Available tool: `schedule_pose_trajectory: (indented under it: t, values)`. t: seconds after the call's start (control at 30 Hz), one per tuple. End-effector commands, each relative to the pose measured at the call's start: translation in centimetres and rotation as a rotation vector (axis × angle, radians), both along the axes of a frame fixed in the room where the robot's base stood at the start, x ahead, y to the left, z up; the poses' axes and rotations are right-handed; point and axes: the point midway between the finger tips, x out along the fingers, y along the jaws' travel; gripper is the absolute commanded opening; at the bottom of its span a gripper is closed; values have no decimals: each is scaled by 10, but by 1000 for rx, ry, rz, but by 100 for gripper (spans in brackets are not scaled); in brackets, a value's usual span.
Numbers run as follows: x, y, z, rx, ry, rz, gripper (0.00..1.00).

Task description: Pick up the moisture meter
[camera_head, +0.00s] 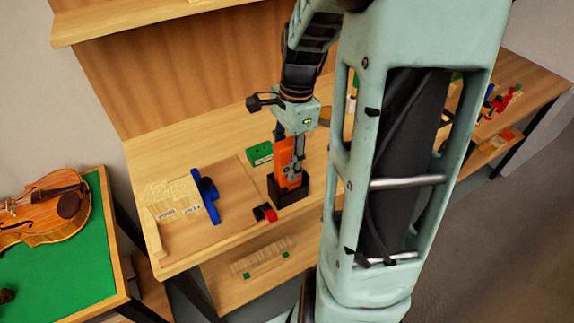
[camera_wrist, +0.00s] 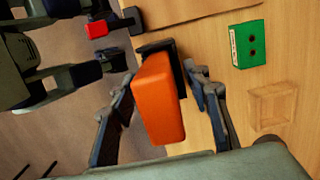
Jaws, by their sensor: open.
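The moisture meter, seen as an orange block-like body (camera_head: 283,152), stands upright in a black holder (camera_head: 288,193) near the front edge of the bench. In the wrist view its orange end (camera_wrist: 160,100) faces the camera, with the black holder (camera_wrist: 155,48) behind it. My gripper (camera_head: 290,172) points down over the meter. In the wrist view my gripper (camera_wrist: 158,82) is open, with one finger on each side of the orange body. A small gap shows at the right finger; contact on the left is unclear.
A red and black item (camera_head: 265,213) lies just left of the holder at the bench edge. A green box (camera_head: 259,153) is behind it. A blue tool (camera_head: 207,191) and pale wood blocks (camera_head: 172,193) lie farther left. A violin (camera_head: 45,208) rests on a green-topped table.

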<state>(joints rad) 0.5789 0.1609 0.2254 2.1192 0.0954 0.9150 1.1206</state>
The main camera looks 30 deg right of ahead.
Motion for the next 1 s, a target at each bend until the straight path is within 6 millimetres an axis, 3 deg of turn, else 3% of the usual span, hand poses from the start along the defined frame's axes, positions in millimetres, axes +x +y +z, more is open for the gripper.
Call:
schedule_pose_trajectory:
  t: [0.3, 0.7, 1.0]
  values:
    - [0, 1, -8, 0, -1, 0, 44]
    - [0, 1, -7, -1, -1, 0, 0]
    - [0, 1, -7, -1, -2, 0, 0]
